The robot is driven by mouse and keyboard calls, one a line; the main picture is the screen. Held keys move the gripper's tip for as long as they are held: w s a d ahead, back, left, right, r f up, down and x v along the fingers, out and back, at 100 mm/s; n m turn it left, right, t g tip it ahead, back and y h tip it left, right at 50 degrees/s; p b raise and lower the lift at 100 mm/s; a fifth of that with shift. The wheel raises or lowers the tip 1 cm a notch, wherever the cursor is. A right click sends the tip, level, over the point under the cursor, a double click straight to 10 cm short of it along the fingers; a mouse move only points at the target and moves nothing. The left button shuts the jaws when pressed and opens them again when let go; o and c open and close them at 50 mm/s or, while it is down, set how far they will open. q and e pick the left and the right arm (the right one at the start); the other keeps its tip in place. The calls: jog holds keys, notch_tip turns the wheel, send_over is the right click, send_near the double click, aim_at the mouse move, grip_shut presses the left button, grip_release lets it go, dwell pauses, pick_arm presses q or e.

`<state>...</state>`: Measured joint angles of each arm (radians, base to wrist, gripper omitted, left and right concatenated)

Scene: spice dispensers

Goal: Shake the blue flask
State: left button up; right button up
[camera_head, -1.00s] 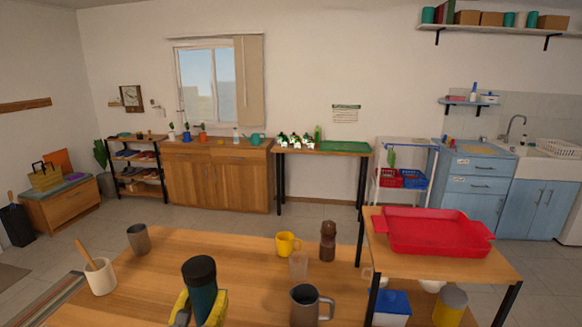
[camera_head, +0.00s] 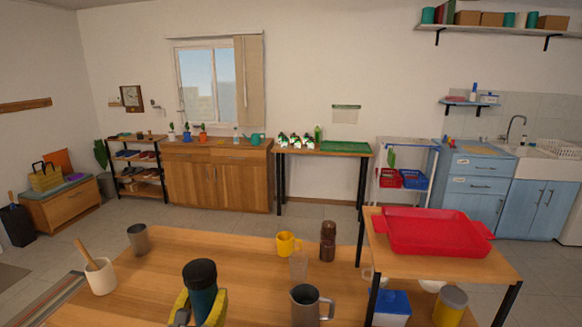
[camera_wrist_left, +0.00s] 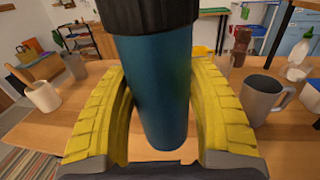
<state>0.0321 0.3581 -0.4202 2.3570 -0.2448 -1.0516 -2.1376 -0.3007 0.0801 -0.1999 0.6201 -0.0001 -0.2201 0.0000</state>
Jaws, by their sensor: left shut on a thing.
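The blue flask (camera_head: 203,301) with a black lid stands upright at the front of the wooden table in the head view. My left gripper (camera_head: 200,308) has its yellow fingers around the flask's body. In the left wrist view, the flask (camera_wrist_left: 155,85) sits between the two curved yellow fingers of the left gripper (camera_wrist_left: 160,110), with its black lid at the top. The wrist view shows table around its lower end, but I cannot tell whether the base touches the table. My right gripper is not in view.
A grey mug (camera_head: 305,306) stands right of the flask. A yellow mug (camera_head: 286,244), a clear glass (camera_head: 299,265) and a brown grinder (camera_head: 328,241) are behind it. A white utensil pot (camera_head: 100,276) and a grey cup (camera_head: 138,239) are at left. A raised shelf with a red tray (camera_head: 435,231) is at right.

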aim_at(198, 290)
pick_arm(q)
notch_tip(198, 290, up, 6)
jog(key=shift+w+f, duration=0.15)
jog(key=shift+f, duration=3.2)
jog(key=shift+r, duration=3.2)
jog(key=shift+f, duration=3.15)
jog(key=shift+r, duration=0.1)
